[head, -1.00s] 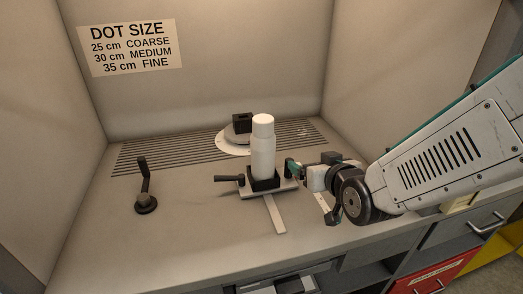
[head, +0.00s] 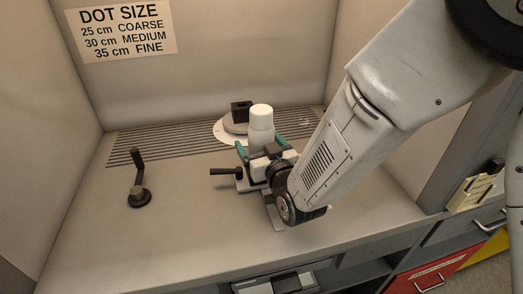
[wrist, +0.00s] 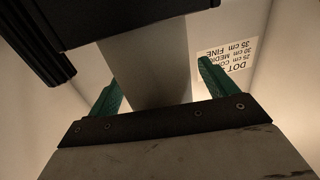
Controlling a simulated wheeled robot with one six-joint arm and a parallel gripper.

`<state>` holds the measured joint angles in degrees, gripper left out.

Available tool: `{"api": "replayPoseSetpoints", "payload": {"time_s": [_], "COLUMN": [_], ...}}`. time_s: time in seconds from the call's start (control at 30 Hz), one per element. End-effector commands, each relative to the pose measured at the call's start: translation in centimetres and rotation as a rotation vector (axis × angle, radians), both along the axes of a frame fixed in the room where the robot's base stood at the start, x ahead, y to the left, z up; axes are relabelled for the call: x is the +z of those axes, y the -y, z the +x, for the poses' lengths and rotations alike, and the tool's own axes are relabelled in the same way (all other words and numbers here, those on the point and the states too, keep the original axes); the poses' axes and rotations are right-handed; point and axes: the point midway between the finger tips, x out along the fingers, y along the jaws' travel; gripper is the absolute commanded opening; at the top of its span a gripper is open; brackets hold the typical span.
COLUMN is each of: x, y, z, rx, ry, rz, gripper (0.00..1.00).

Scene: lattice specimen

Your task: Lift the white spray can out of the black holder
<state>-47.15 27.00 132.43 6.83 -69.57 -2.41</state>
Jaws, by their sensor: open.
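The white spray can (head: 261,125) stands upright at the middle of the booth floor, its rounded top clear. My gripper (head: 260,146) is open around the can's body, with one green finger on each side. In the wrist view, which is upside down, the can (wrist: 150,68) shows as a pale cylinder between the spread fingers (wrist: 158,90). The dark block at the top of that view looks like the black holder (wrist: 125,18). In the head view my gripper and wrist hide the holder and the can's lower part.
A black-handled lever (head: 226,172) sticks out left of the holder. A black crank (head: 138,185) stands on the left of the floor. Behind the can is a pale round plate (head: 226,131) with a black block (head: 241,110). A slotted grille (head: 160,142) runs along the back. The front left floor is clear.

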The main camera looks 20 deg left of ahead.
Motion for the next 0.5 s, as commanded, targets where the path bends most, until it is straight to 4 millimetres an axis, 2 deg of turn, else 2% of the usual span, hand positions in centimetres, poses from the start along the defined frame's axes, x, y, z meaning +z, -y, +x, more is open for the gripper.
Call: {"api": "replayPoseSetpoints", "payload": {"time_s": [0.1,0.3,0.33,0.5], "x": [0.03,0.03,0.03,0.03], "y": [-0.46,-0.42,-0.41,-0.37], "z": [0.75,0.87,0.87,0.89], "rx": [-0.002,-0.003,-0.003,-0.004], "ry": [0.001,0.0,0.0,0.0], "rz": [0.001,0.0,0.0,0.0], "gripper": [0.85,0.85,0.82,0.35]}}
